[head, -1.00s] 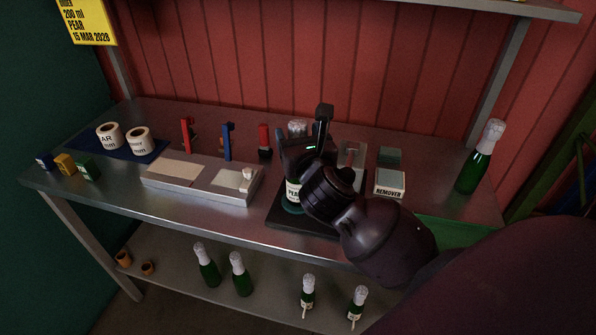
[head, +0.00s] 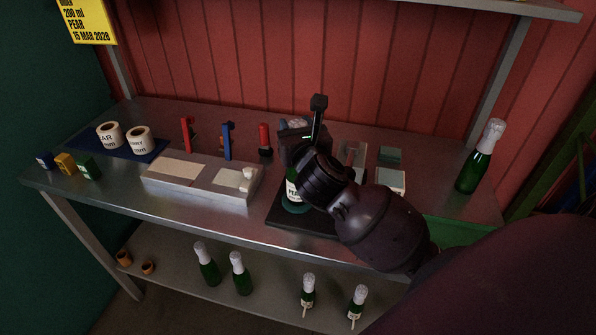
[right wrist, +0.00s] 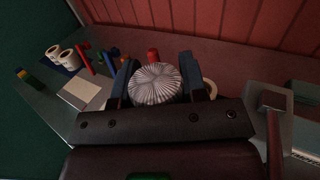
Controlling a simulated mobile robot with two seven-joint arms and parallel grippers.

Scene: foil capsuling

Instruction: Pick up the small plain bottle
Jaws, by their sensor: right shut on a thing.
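My right gripper (head: 297,143) is shut around the upper part of a green bottle (head: 292,191) with a pale label that reads "PEA…", partly hidden by my wrist. The bottle is upright over a green disc on a black stand (head: 277,216); I cannot tell whether its base touches. In the right wrist view its pleated silver foil top (right wrist: 155,84) sits between the two fingers (right wrist: 155,80). Unlabelled green bottles (head: 208,270) (head: 241,278) stand on the lower shelf. A larger plain bottle (head: 478,165) stands at the right of the bench. My left gripper is not in view.
A grey box-like fixture (head: 200,184) is left of the stand. Red and blue tools (head: 226,145) stand behind it. Label rolls (head: 139,141) and small coloured boxes (head: 88,168) are at the left. A white-topped box (head: 391,180) is close right of my wrist.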

